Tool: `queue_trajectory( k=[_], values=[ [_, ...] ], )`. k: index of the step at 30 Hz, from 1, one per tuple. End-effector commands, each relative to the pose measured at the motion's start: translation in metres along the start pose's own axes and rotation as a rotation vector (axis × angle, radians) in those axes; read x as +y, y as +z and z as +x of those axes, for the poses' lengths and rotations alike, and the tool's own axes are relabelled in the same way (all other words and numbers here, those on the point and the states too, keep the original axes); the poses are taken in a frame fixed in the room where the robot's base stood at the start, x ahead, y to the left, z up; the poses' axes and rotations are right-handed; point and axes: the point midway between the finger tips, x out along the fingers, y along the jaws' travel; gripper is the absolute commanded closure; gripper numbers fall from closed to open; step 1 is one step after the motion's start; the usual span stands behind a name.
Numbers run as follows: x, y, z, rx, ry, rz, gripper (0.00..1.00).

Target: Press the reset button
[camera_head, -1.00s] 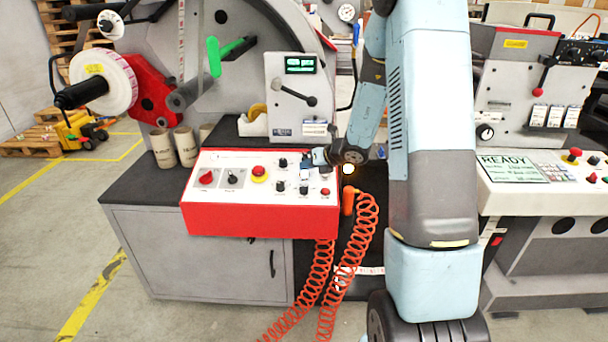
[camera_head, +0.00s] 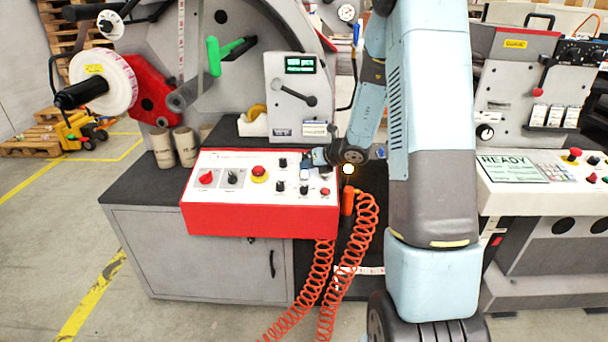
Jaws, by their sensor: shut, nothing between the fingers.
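The red and white control panel (camera_head: 218,160) stands on the grey cabinet in the middle left. Its labels are too small to read, so I cannot tell by name which control is the reset button. A small pale, bright button (camera_head: 304,175) sits on its right half, just below my gripper's tips. A red button (camera_head: 325,191) is at the lower right. My gripper (camera_head: 307,159) is shut and empty over the panel's upper right part, reaching in from the right. Whether it touches the panel cannot be told.
Cardboard cores (camera_head: 185,147) stand behind left. A READY screen (camera_head: 510,168) is at right.

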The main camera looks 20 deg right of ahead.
Motion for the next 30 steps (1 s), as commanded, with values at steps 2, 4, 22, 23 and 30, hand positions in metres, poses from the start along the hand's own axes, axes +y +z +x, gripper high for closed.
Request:
queue_trajectory(
  k=[2,4,22,23,30],
  values=[
    [-0.0003,-0.0005,0.0006,0.000,0.000,0.000,1.00],
    [-0.0011,-0.0014,0.0016,0.000,0.000,0.000,1.00],
    [-0.0034,-0.0042,0.0050,0.000,0.000,0.000,1.00],
    [-0.0035,-0.0043,0.0052,0.000,0.000,0.000,1.00],
    [-0.0047,-0.0055,0.0069,0.000,0.000,0.000,1.00]
  ],
)
